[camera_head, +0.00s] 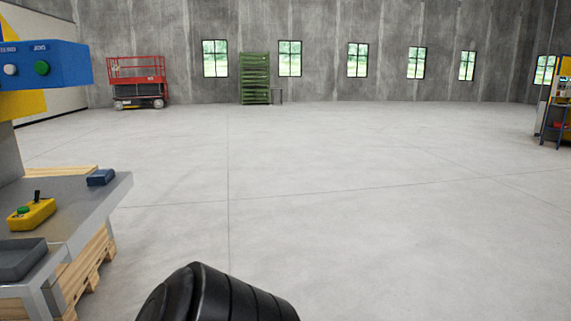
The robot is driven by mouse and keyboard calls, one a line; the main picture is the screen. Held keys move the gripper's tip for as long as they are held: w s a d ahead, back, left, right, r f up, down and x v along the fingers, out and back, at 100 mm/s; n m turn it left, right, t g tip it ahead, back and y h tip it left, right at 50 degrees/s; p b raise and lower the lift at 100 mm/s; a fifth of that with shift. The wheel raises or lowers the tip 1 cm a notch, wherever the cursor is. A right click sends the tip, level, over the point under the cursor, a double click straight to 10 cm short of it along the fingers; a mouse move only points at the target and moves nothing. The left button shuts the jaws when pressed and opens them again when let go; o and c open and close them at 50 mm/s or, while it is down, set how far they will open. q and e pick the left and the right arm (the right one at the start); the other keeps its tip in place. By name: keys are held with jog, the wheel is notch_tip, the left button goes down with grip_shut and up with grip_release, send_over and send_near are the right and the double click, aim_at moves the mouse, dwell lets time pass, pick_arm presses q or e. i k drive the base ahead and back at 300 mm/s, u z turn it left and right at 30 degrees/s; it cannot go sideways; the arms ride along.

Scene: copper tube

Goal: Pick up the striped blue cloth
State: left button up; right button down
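A small dark blue folded-looking item (101,177) lies on the grey metal bench top at the left, close to its right edge. It may be the striped blue cloth, but it is too small to make out stripes. Neither of my grippers is in view. A black ribbed part, which looks like one of my arm links, shows at the bottom centre, apart from the bench.
The grey bench (90,212) holds a yellow box with a green button (32,214) and a dark grey tray (20,259). A blue panel (50,64) overhangs it. A wooden pallet (90,268) is below. The open floor (350,200) is clear.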

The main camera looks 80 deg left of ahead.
aim_at(99, 177)
jog(key=u, duration=2.6)
